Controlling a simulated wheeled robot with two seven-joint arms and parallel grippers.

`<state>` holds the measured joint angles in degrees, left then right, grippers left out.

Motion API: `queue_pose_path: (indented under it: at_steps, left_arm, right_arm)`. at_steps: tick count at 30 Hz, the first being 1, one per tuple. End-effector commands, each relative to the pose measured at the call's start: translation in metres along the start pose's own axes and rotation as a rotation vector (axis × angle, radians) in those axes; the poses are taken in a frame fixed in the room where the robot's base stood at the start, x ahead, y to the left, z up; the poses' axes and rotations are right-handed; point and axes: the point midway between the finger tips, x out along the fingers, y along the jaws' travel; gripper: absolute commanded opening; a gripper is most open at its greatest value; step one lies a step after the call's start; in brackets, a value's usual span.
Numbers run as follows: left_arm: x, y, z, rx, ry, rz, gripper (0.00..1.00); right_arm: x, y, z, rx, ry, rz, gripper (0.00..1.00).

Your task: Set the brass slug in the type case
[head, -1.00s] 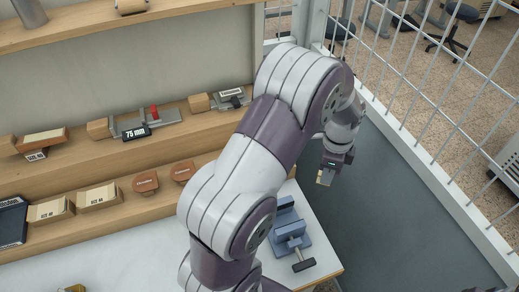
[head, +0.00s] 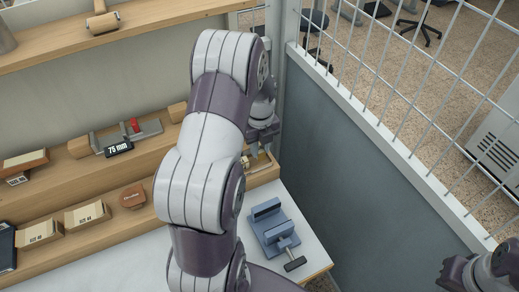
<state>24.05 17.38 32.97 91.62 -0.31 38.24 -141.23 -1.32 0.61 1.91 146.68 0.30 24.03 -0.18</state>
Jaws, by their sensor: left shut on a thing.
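My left gripper (head: 262,150) is at the right end of the lower shelf, partly hidden by my own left arm. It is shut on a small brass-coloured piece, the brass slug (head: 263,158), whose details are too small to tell. Just below it is the edge of a low wooden tray (head: 264,173), which looks like the type case; my arm hides most of it, and I cannot tell whether the slug touches it. My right gripper (head: 455,272) shows only in part at the bottom right, and its fingers are unclear.
A blue vise (head: 274,228) stands on the white bench (head: 305,246) below the tray. The stepped shelf bears a 75 mm gauge (head: 119,149), a round brown box (head: 133,195) and several wooden blocks. A fence (head: 400,155) runs along the right.

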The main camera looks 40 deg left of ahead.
Motion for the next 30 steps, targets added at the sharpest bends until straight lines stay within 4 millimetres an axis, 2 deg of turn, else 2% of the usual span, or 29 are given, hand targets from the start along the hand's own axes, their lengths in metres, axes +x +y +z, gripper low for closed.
queue_pose_path:
  at_steps: [4, 16, 17, 18, 19, 26, 30]
  left_arm:
    - [0.021, 0.0, -0.001, 0.0, 0.001, 0.001, 0.0]
    - [0.029, -0.001, -0.001, 0.0, -0.001, -0.001, 0.0]
    - [0.028, -0.001, -0.001, 0.0, -0.001, -0.001, 0.35]
    - [0.028, -0.001, -0.001, 0.0, -0.001, -0.001, 0.48]
    - [0.028, -0.001, -0.001, 0.0, -0.001, -0.001, 0.5]
    - [0.027, -0.001, -0.001, -0.001, -0.001, -0.001, 0.5]
    - [0.016, -0.001, 0.0, -0.001, -0.003, -0.002, 0.5]
  right_arm:
    - [-0.006, 0.0, -0.001, 0.0, 0.0, 0.0, 0.0]
    - [-0.002, 0.0, 0.0, 0.0, 0.0, 0.0, 0.0]
    - [-0.003, 0.0, 0.0, 0.0, 0.0, 0.0, 0.0]
    - [-0.003, 0.0, 0.0, 0.0, 0.0, 0.0, 0.0]
    - [-0.003, 0.0, 0.0, 0.0, 0.0, 0.0, 0.0]
    - [-0.003, 0.0, 0.0, 0.0, 0.0, 0.0, 0.0]
    - [-0.004, 0.0, -0.001, 0.0, 0.0, 0.0, 0.0]
